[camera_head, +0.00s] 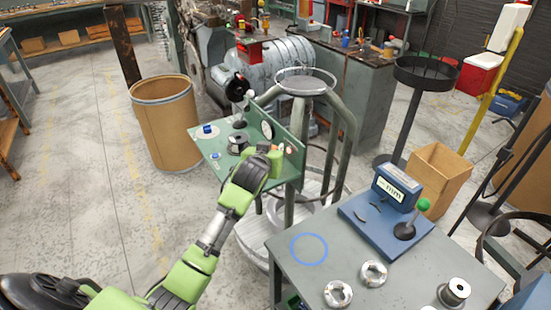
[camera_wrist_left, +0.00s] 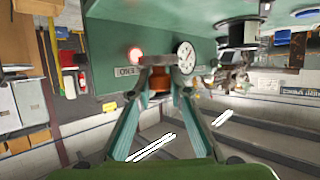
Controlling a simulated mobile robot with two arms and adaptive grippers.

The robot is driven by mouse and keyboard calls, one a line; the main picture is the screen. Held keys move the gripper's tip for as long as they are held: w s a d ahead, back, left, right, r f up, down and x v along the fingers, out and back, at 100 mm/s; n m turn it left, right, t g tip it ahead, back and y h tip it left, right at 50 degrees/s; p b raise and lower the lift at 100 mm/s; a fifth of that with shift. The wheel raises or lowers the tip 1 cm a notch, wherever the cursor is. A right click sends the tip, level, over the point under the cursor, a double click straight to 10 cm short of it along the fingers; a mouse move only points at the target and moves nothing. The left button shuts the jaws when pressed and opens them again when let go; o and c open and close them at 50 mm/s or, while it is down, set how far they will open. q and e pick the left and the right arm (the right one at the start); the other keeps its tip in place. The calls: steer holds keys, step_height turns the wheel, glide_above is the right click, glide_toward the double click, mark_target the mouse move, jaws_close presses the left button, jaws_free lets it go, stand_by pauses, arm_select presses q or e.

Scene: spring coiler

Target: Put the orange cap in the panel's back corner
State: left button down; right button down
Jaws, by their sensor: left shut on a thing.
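The green panel (camera_head: 205,152) has a flat deck and an upright plate with a round white gauge (camera_head: 266,130). My left gripper (camera_head: 277,152) is at the near right end of this panel. In the left wrist view my left gripper (camera_wrist_left: 160,76) is shut on the orange cap (camera_wrist_left: 160,84), close to the panel's green face (camera_wrist_left: 105,35). A lit red lamp (camera_wrist_left: 136,55) and the gauge (camera_wrist_left: 186,57) show on either side of the fingers. The fingers partly hide the cap; I cannot tell whether it touches the panel. My right gripper is out of view.
The deck carries a blue button (camera_head: 207,128) and a black knob (camera_head: 238,143). A brown drum (camera_head: 167,125) stands to the left. A grey table (camera_head: 330,268) at the lower right holds metal parts and a blue device (camera_head: 396,188).

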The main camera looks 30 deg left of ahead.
arm_select(q)
steer(key=shift+w+a+f, duration=0.2)
steer(key=shift+w+f, duration=0.75)
steer(key=shift+f, duration=0.2)
steer(key=shift+f+p, duration=0.35)
steer(key=shift+f, duration=1.2)
steer(key=shift+f, duration=0.1)
steer(key=c, duration=1.9)
jaws_free()
steer(key=v, duration=1.2)
